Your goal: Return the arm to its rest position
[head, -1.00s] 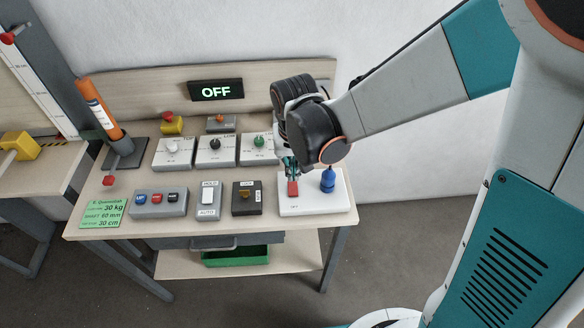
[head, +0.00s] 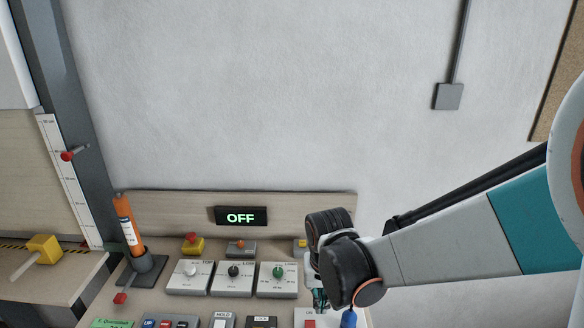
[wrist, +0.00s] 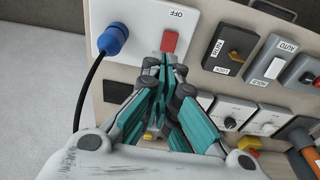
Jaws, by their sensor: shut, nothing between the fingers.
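My arm reaches in from the right in the head view, and my gripper (head: 318,300) points down over the right end of the control bench. In the wrist view my gripper (wrist: 165,72) has its teal fingers closed together with nothing between them. The fingertips are just beside the red rocker switch (wrist: 169,42) on the white plate (wrist: 145,22); I cannot tell whether they touch it. A blue plug (wrist: 114,38) with a black cable sits on the same plate. The display (head: 241,216) on the back panel reads OFF in green.
Knob boxes (head: 233,278) stand in a row left of my gripper. An orange cylinder (head: 128,225) stands in a dark holder at the bench's left. A red-marked vertical scale (head: 70,180) is further left.

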